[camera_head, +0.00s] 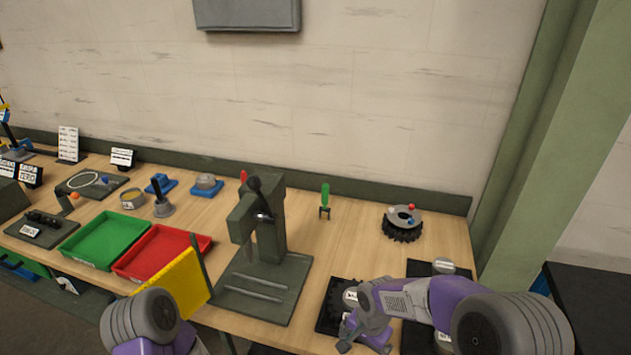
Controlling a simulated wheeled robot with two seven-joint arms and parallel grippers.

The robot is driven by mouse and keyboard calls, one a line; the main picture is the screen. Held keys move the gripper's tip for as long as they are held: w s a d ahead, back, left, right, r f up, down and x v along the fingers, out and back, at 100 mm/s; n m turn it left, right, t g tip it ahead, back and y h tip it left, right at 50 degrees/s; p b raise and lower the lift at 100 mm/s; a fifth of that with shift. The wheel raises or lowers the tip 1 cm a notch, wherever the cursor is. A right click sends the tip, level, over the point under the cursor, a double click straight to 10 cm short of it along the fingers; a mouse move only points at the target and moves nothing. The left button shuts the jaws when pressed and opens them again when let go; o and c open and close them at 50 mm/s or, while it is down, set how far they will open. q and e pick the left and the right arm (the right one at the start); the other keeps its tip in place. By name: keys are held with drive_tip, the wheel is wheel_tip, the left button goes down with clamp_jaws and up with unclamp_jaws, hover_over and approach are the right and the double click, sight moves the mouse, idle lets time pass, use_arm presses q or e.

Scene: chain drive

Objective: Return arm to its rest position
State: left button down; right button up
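My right arm reaches in from the lower right. Its gripper (364,342) is low over the front edge of the bench, beside a dark toothed wheel (336,303) on a black plate. The fingertips are small and partly cut by the arm, so I cannot tell how far apart they are. My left arm shows only as a grey joint and purple link at the bottom left; its gripper is out of view.
A dark green press (265,225) stands mid-bench. Red (205,240) and green (75,262) trays lie left of it, with a yellow panel (172,288) in front. A toothed wheel (403,232) and green-handled tool (325,196) stand behind. Bare wood lies between.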

drive_tip(key=s+f+n+y, duration=0.1)
drive_tip(key=s+f+n, duration=0.1)
drive_tip(key=s+f, duration=0.4)
drive_tip(key=s+a+f+n+y+b, duration=0.1)
drive_tip(key=s+f, duration=0.6)
drive_tip(key=f, duration=0.8)
drive_tip(key=shift+a+n+y, duration=0.3)
drive_tip(key=shift+n+y, duration=0.4)
drive_tip(key=shift+n, duration=0.1)
